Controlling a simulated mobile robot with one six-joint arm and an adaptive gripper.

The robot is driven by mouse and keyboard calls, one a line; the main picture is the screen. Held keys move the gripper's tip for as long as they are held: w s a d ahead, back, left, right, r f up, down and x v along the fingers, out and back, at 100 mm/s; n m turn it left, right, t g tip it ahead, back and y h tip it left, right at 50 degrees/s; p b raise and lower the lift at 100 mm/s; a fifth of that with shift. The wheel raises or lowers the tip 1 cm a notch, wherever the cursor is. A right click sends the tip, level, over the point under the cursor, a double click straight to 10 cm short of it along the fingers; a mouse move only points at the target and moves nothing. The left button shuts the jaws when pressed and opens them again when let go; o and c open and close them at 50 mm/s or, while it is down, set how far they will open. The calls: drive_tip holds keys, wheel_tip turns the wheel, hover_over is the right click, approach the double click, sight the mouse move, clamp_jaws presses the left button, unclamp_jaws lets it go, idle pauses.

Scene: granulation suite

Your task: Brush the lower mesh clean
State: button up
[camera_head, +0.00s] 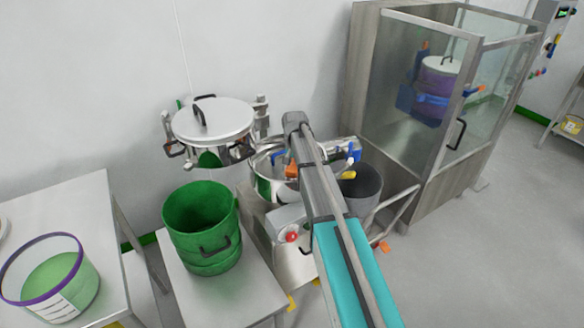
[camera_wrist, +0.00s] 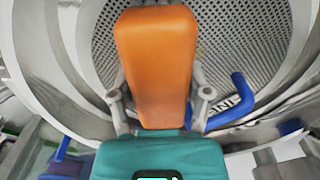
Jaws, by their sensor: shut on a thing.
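The lower mesh (camera_wrist: 240,45) is a grey perforated plate inside a round metal housing, filling the upper part of the wrist view. My gripper (camera_wrist: 158,95) is shut on an orange block-like handle, which I take for the brush (camera_wrist: 157,50). The handle stands between the two fingers, in front of the mesh. Its bristles are hidden, so I cannot tell whether they touch the mesh. In the head view the orange piece (camera_head: 291,169) shows beside my arm at the steel mill bowl (camera_head: 266,188); my arm hides part of the bowl.
A blue bent handle (camera_wrist: 237,100) sits to the right of the brush. A lidded steel vessel (camera_head: 213,118), a green bin (camera_head: 201,228) on a bench, and a clear purple-rimmed tub (camera_head: 50,285) stand left. A dark grey bin (camera_head: 361,187) and glass cabinet (camera_head: 395,75) stand right.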

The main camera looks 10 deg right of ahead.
drive_tip(key=shift+d, duration=0.1)
drive_tip(key=shift+w+d+f, duration=0.1)
drive_tip(key=shift+w+d, duration=0.15)
drive_tip(key=shift+d, duration=0.55)
drive_tip(key=shift+w+d+f, duration=0.1)
drive_tip(key=shift+w+d, duration=0.15)
drive_tip(key=shift+d, duration=0.55)
drive_tip(key=shift+w+d+r, duration=0.1)
drive_tip(key=shift+w+d, duration=0.2)
drive_tip(key=shift+d, duration=0.55)
drive_tip(key=shift+w+d+r, duration=0.1)
drive_tip(key=shift+w+d, duration=0.2)
drive_tip(key=shift+d, duration=0.5)
drive_tip(key=shift+f, duration=0.1)
drive_tip(key=shift+f, duration=0.1)
drive_tip(key=shift+s+a, duration=0.1)
drive_tip(key=shift+a, duration=0.05)
